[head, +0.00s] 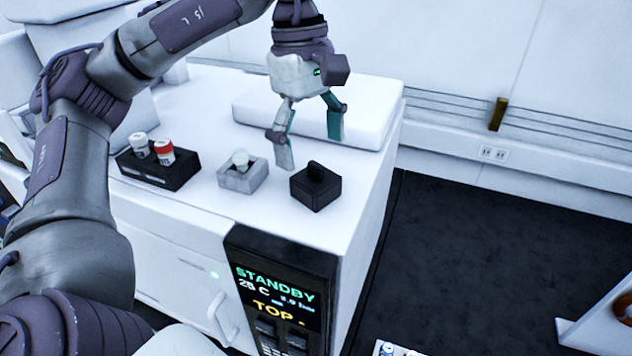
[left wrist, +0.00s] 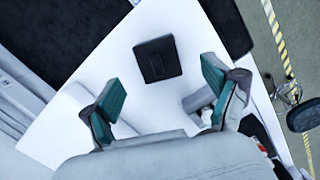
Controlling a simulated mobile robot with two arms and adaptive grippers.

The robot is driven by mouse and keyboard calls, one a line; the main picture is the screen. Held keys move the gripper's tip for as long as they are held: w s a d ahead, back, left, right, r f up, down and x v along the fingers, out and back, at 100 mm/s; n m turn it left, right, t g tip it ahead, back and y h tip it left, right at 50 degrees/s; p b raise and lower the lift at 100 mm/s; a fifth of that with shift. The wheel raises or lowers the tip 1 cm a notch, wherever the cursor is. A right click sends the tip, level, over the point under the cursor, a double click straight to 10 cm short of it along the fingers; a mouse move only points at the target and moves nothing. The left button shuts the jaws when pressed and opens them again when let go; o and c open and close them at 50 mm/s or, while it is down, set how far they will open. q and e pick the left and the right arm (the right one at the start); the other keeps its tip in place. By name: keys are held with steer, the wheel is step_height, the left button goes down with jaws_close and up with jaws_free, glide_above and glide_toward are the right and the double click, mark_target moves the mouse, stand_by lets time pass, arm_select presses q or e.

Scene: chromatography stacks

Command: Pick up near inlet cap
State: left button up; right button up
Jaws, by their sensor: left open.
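My left gripper (head: 310,150) is open and empty above the white instrument top, pointing down. In the left wrist view this black block (left wrist: 157,59) lies ahead of the gap between my open fingers (left wrist: 163,86), apart from both. A grey block (head: 243,178) with a small round white piece (head: 240,158) on it stands to its left. I cannot tell for certain which piece is the near inlet cap. My right gripper is out of view.
A black rack (head: 158,178) holds a white-capped vial (head: 138,145) and a red-capped one (head: 164,151). A raised white slab (head: 365,110) lies behind the gripper. The instrument's right edge is close to the black block; dark floor (head: 480,240) lies beyond. A STANDBY display (head: 275,290) is in front.

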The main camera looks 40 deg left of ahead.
mark_target(315, 162)
arm_select(q)
steer(key=shift+s+d+f, duration=0.1)
steer(key=shift+f, duration=0.35)
steer(key=f+p, duration=0.2)
steer(key=f, duration=0.2)
steer(key=shift+w+d+f+p, duration=0.1)
steer(key=shift+w+f+p, duration=0.15)
steer(key=shift+p, duration=0.15)
steer(key=shift+f, duration=0.2)
steer(key=shift+d, duration=0.1)
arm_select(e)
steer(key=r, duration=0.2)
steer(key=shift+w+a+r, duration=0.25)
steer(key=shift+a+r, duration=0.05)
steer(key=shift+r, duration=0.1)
arm_select(q)
steer(key=shift+c, duration=0.9)
steer(key=c, duration=1)
steer(key=shift+o, duration=0.2)
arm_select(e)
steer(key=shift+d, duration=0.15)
